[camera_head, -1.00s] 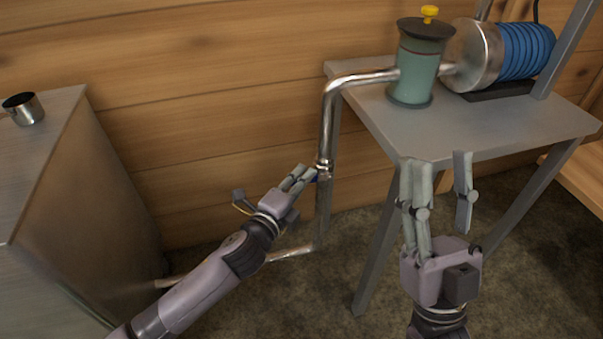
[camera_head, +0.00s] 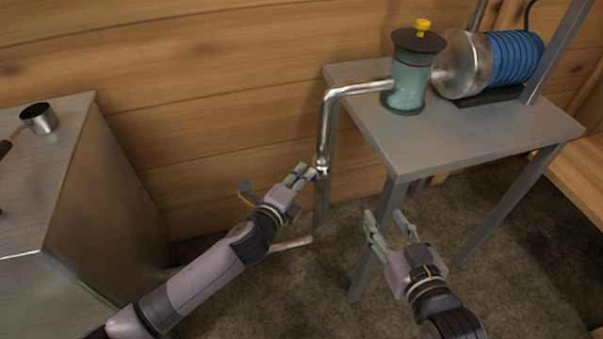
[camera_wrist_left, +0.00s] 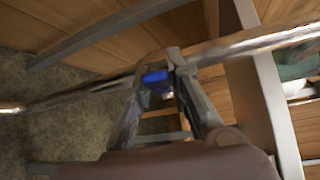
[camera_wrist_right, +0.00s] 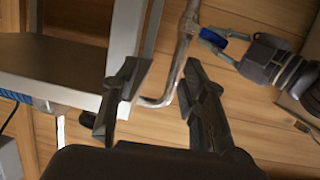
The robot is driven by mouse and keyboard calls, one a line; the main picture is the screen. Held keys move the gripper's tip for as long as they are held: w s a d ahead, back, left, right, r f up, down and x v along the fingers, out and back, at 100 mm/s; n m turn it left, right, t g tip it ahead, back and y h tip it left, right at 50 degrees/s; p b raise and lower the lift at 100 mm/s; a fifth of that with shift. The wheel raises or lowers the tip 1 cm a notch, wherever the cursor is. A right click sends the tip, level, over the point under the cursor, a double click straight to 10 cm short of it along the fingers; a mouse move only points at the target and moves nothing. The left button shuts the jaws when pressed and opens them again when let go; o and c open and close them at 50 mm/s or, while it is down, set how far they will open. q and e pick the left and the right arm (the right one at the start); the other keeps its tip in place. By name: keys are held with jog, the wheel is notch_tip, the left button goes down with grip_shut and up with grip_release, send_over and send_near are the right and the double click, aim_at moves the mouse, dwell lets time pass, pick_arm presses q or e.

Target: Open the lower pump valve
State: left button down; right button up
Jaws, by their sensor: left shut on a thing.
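My left gripper (camera_head: 312,173) is shut on this blue handle, beside the vertical pipe (camera_head: 326,125).
A grey metal table (camera_head: 470,138) carries a green canister (camera_head: 410,80) with a yellow knob and a blue-ribbed motor (camera_head: 515,58). Its legs stand close to my right gripper. A metal cabinet (camera_head: 120,190) with a small cup (camera_head: 40,118) stands at left.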

pick_arm(q)
jog(key=shift+r+g+p, duration=0.2)
jog(key=shift+g+p, duration=0.1)
jog(key=shift+p, duration=0.85)
jog(key=m+p, duration=0.1)
jog(key=p, duration=0.2)
jog(key=shift+d+r+y+p, duration=0.15)
jog(key=shift+r+y+p, duration=0.2)
jog(key=shift+y+p, duration=0.05)
pick_arm(e)
jog(key=s+d+f+g+h, duration=0.3)
jog(key=s+d+f+g, duration=0.2)
jog(key=s+f+g, duration=0.7)
pick_arm(q)
jog(key=g+y+p, duration=0.1)
jog(key=p, duration=0.3)
jog(key=shift+d+m, duration=0.15)
jog(key=shift+m, duration=0.25)
pick_arm(e)
jog(key=s+f, duration=0.4)
jog(key=f, duration=1.1)
jog(key=shift+d, duration=0.3)
pick_arm(q)
jog(key=c, duration=1.9)
grip_release()
jog(key=o, duration=0.4)
jog(key=shift+r, duration=0.15)
jog(key=shift+r, duration=0.1)
jog(key=v, duration=1.2)
